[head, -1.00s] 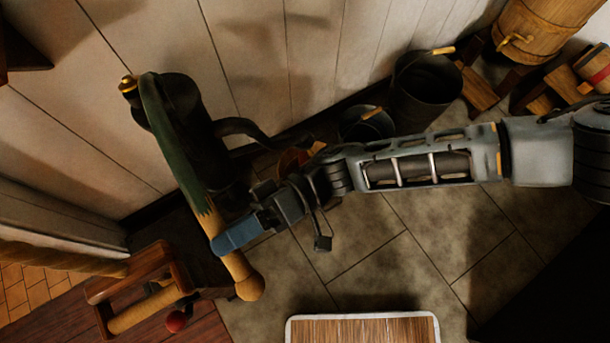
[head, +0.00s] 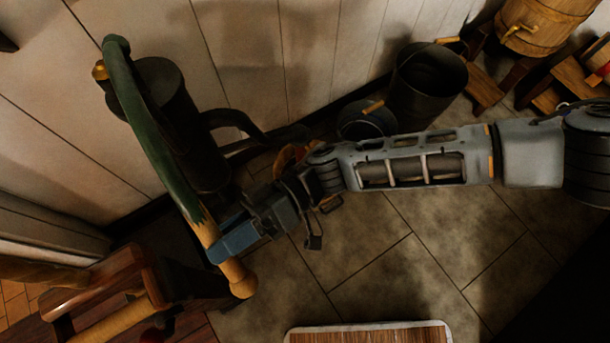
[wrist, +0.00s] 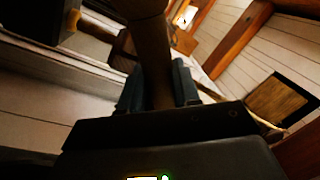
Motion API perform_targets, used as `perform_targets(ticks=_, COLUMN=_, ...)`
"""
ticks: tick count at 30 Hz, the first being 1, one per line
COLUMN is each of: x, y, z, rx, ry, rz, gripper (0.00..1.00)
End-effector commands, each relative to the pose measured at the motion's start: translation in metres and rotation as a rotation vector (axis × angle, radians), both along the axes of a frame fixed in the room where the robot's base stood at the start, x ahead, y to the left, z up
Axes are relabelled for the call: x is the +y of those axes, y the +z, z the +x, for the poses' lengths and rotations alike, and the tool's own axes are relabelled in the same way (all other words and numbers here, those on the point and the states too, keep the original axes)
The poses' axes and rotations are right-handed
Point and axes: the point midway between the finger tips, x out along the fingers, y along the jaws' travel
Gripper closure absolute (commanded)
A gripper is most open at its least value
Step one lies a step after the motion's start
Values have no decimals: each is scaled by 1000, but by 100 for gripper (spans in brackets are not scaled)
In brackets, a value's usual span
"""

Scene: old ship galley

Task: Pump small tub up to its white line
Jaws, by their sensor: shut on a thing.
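The pump (head: 165,95) is a dark upright cylinder by the plank wall, with a curved dark spout (head: 236,119) on its right. Its long handle (head: 160,140) is green above and bare wood below, slanting down to a knobbed end. My gripper (head: 222,243) is shut around the wooden part, just above the knob. In the wrist view, the handle (wrist: 155,60) runs between my blue fingers. An orange-brown vessel (head: 287,155) shows behind my wrist, mostly hidden; I cannot tell whether it is the small tub. No white line or water level is visible.
A large dark bucket (head: 428,80) and a smaller one (head: 368,120) stand by the wall. A wooden barrel with a tap (head: 540,25) is at top right. A reddish wooden frame (head: 120,270) is close at lower left.

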Motion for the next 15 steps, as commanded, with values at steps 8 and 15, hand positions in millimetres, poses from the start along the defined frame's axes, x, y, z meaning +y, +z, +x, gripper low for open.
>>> perform_targets(ticks=8, x=10, y=-45, z=9, rx=-112, ry=8, rz=69, gripper=100)
perform_targets(ticks=15, x=18, y=-74, z=21, rx=-207, ry=4, rz=127, gripper=100)
